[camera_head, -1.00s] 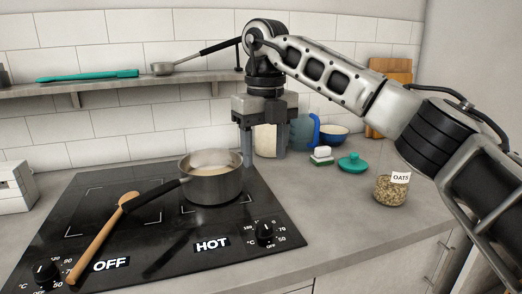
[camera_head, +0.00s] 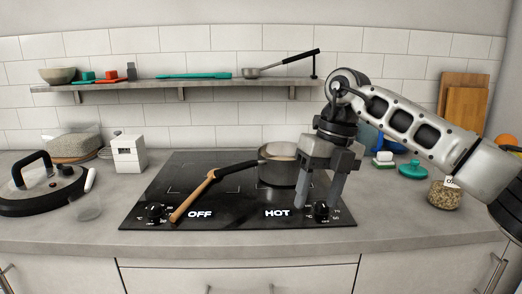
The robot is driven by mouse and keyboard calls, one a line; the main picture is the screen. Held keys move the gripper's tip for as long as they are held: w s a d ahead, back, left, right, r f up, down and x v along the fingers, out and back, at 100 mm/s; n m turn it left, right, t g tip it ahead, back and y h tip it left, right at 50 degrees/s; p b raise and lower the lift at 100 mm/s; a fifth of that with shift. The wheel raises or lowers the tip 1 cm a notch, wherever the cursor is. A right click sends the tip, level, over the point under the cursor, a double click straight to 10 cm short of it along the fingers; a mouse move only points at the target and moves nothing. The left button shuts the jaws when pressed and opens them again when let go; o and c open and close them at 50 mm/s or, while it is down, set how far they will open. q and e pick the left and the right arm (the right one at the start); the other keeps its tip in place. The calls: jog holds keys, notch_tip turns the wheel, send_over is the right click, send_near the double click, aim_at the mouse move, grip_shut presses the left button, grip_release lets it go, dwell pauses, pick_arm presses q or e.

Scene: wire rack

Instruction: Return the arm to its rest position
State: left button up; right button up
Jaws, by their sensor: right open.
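My right gripper (camera_head: 322,197) hangs at the end of my right arm, fingers pointing down and apart, with nothing between them. In the picture it is in front of the right edge of the saucepan (camera_head: 284,172) and above the HOT side of the stove, close to the right knob (camera_head: 321,210). I cannot tell whether the fingers touch anything. The saucepan stands on the HOT side of the black stove (camera_head: 240,213). Its dark handle points left. My left gripper is not in view.
A wooden spoon (camera_head: 193,200) lies across the stove's left side. A jar of oats (camera_head: 444,194), a teal lid (camera_head: 413,169) and a sponge (camera_head: 383,159) stand to the right. A large lid (camera_head: 42,190) and a white box (camera_head: 128,154) are at left. A shelf (camera_head: 200,81) runs above.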

jog(key=s+a+f+m+g+y, duration=0.1)
jog(key=s+a+f+m+y, duration=0.15)
jog(key=s+a+y, duration=0.55)
jog(key=s+a+f+m+y, duration=0.2)
jog(key=s+a+f+y, duration=0.15)
jog(key=a+y, duration=0.75)
jog(key=d+f+m+t+h, duration=0.65)
jog(key=m+t, duration=0.35)
jog(key=m, duration=0.4)
jog(key=d+f+m+t+h, duration=0.65)
jog(key=m+t, duration=0.25)
jog(key=m, duration=0.4)
jog(key=s+d+f+m+g+h, duration=0.4)
jog(key=s+d+f+m+g, duration=0.2)
jog(key=s+d+f, duration=0.3)
jog(key=s+f, duration=0.4)
jog(key=shift+d+f+g+h, duration=0.15)
jog(key=shift+g+h, duration=0.15)
jog(key=shift+h, duration=0.1)
jog(key=shift+m, duration=0.25)
